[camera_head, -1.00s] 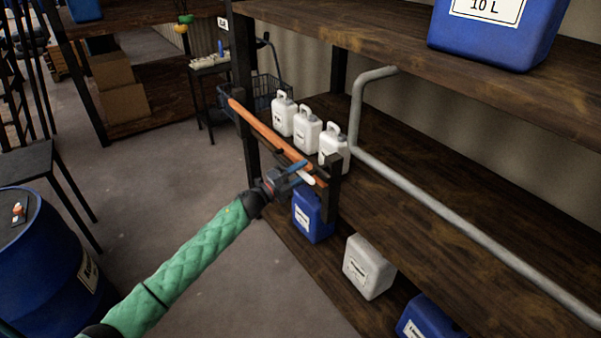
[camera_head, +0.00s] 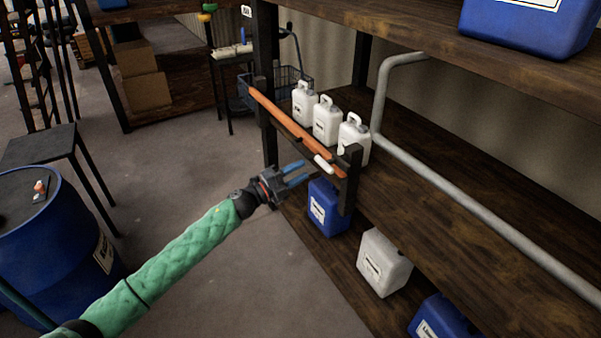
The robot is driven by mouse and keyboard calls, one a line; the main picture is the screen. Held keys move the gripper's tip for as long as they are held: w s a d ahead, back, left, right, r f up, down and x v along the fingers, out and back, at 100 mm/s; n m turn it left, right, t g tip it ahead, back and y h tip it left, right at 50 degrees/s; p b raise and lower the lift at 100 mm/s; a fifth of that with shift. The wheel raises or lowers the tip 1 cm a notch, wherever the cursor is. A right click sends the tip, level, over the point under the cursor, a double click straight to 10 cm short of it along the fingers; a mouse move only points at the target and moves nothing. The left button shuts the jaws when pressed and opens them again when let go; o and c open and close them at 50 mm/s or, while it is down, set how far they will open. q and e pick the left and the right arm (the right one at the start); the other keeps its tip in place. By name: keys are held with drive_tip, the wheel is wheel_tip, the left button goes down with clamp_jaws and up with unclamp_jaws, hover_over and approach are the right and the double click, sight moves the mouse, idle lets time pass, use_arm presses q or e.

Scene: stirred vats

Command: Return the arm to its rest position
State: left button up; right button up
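My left arm comes in from the lower left in a green padded sleeve. My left gripper (camera_head: 303,173) is at its end, with two blue fingers spread apart and nothing between them. It hangs in the air just left of the shelf's end, apart from it. An orange-brown bar (camera_head: 290,127) lies along the shelf's end, and a short white piece (camera_head: 324,164) shows by its near end. I cannot tell whether the two are joined. My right gripper is not in view.
A wooden shelf (camera_head: 450,205) with a grey rail (camera_head: 470,212) fills the right. White jugs (camera_head: 326,122) stand on it; a blue container (camera_head: 328,208) and a greyish one (camera_head: 383,263) are below. A blue drum (camera_head: 50,250) stands at left. The floor between is clear.

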use_arm(q)
drive_tip(key=shift+w, duration=0.1)
drive_tip(key=w+a+f+n+t+y, duration=0.3)
drive_tip(key=w+a+n+t+y, duration=0.35)
drive_tip(key=a+n+y, duration=0.85)
drive_tip(key=s+a+f+n+g+y, duration=0.1)
drive_tip(key=s+f+n+g, duration=0.2)
drive_tip(key=f, duration=0.4)
drive_tip(key=s+f+n+g+y, duration=0.2)
drive_tip(key=s+f+n+g, duration=0.15)
drive_tip(key=f, duration=0.45)
drive_tip(key=s+d+f+n+g+h, duration=0.3)
drive_tip(key=s+f+g, duration=0.4)
drive_tip(key=s+f, duration=1.65)
drive_tip(key=s+d+f+g, duration=0.1)
drive_tip(key=s+f, duration=0.3)
drive_tip(key=s, duration=0.5)
drive_tip(key=s+d+f+n+g, duration=0.1)
drive_tip(key=s+f, duration=0.3)
drive_tip(key=s, duration=0.5)
drive_tip(key=s+d+f+n+g, duration=0.1)
drive_tip(key=s+f, duration=0.3)
drive_tip(key=s, duration=0.6)
drive_tip(key=shift+d+g+y, duration=0.3)
drive_tip(key=shift+d, duration=0.15)
